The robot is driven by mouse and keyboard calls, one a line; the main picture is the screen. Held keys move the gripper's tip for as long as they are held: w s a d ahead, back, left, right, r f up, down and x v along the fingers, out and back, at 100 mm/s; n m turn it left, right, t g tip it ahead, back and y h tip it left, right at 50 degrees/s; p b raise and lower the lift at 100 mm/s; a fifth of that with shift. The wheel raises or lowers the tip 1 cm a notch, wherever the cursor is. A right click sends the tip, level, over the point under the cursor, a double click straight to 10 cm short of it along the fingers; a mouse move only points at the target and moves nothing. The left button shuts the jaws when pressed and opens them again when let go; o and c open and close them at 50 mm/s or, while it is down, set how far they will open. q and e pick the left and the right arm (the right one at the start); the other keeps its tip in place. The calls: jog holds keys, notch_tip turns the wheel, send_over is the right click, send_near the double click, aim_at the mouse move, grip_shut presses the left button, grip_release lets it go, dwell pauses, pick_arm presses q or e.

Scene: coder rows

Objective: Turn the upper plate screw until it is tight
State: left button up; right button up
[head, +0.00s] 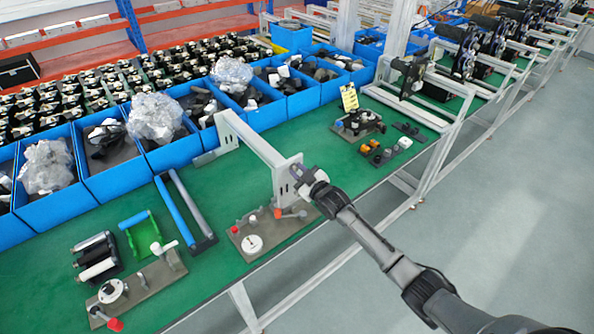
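My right gripper (298,174) is at the right face of a light grey upright plate (281,180), near its top. The plate stands at the near end of a grey beam frame (255,143) on the green bench. The gripper's fingertips are small here and partly merge with the plate, so I cannot tell whether they are open, shut or touching it. I cannot make out the upper plate screw; it may be hidden by the gripper. My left gripper is not in view.
Another fixture (150,284) is at lower left. Blue bins (100,190) line the back of the green bench (205,262). Open floor (480,220) lies right.

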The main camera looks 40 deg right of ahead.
grip_shut()
jog(key=m+p, duration=0.1)
jog(key=m, duration=0.1)
jog(key=shift+r+m+p, duration=0.2)
jog(key=shift+m+p, duration=0.1)
jog(key=shift+m, duration=0.1)
jog(key=m, duration=0.4)
jog(key=shift+f+p, duration=0.1)
jog(key=shift+p, duration=0.2)
jog(key=m, duration=0.3)
jog(key=shift+f, duration=0.1)
jog(key=shift+o, duration=1.4)
grip_release()
jog(key=shift+o, duration=0.6)
